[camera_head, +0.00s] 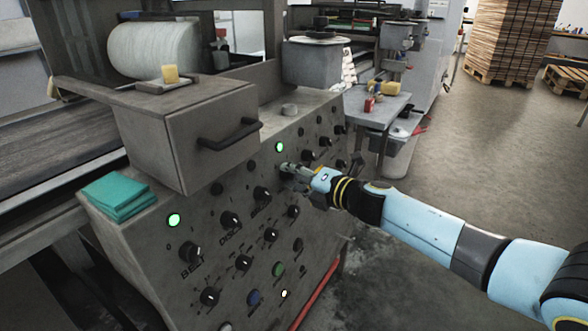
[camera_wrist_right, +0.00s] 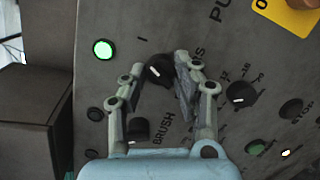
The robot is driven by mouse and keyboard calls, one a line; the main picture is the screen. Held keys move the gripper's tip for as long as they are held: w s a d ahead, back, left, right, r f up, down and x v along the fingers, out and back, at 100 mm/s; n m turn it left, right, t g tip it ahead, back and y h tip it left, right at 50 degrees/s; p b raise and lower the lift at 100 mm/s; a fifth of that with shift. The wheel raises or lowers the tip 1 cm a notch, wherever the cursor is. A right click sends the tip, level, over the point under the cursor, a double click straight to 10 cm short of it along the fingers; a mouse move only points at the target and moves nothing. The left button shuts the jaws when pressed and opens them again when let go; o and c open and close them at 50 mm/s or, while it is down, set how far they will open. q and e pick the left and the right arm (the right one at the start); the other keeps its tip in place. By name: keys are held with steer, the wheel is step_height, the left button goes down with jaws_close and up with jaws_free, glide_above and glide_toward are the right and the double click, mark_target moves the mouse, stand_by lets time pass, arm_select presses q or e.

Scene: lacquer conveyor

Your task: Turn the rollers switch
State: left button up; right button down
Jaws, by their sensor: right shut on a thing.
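The sloped grey control panel (camera_head: 150,245) carries rows of black rotary knobs. My right gripper (camera_head: 289,174) reaches in from the right, at the upper middle of the panel. In the right wrist view, its two fingers (camera_wrist_right: 155,88) are closed around a black knob with a white mark (camera_wrist_right: 157,70). Most of this knob's label is hidden behind a finger; only its last letters show, so I cannot read it in full. The knob labelled BRUSH (camera_wrist_right: 138,129) sits beside it, below in that view. In the head view, the gripper hides the held knob. My left gripper is not in view.
A green lamp (camera_wrist_right: 103,49) glows near the held knob; another (camera_head: 174,220) glows on the panel's left. A grey box with a black handle (camera_head: 229,134) juts out above the panel. Folded teal cloths (camera_head: 119,197) lie at its left. Open floor lies to the right.

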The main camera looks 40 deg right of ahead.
stand_by(0.4)
steer(key=c, duration=1)
jaws_free()
steer(key=v, duration=1.2)
